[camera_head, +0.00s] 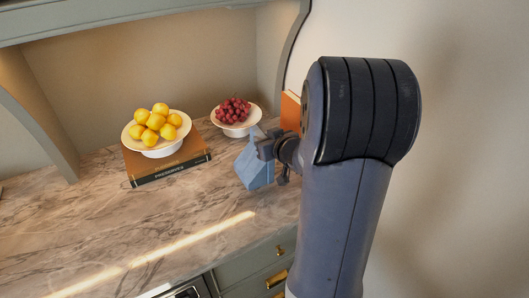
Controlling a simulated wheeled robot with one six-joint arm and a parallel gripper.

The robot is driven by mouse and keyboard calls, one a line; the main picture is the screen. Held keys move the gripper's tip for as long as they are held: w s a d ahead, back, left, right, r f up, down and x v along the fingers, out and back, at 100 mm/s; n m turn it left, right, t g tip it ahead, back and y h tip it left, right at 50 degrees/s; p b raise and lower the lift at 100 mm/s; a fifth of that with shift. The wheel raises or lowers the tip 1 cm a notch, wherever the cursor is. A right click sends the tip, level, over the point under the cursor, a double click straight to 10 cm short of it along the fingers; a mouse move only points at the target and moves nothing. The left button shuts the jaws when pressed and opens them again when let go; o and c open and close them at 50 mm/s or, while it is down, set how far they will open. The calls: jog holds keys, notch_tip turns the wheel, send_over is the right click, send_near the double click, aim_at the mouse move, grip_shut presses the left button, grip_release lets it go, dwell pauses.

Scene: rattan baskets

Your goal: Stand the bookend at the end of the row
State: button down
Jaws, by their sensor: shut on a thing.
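The bookend appears to be the blue-grey angular piece (254,168) at the right part of the marble counter, in the head view. My gripper (267,147) is shut on its upper part. I cannot tell whether its base touches the counter. An orange book (290,110) stands upright at the right, partly hidden behind my arm. The rest of any row of books is hidden by my arm.
The marble counter (120,235) is clear at front and left. A bowl of yellow fruit (148,143) sits on a flat brown book (190,157). A bowl of red grapes (236,130) stands close behind the blue-grey piece. Drawers (245,278) are below the counter.

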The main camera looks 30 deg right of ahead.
jog(key=shift+f+b, duration=0.3)
jog(key=shift+f, duration=1.3)
jog(key=shift+f, duration=0.2)
jog(key=c, duration=1.3)
grip_release()
jog(key=shift+o, duration=0.2)
jog(key=p+v, duration=0.1)
jog(key=v, duration=1.1)
jog(key=shift+r, duration=0.2)
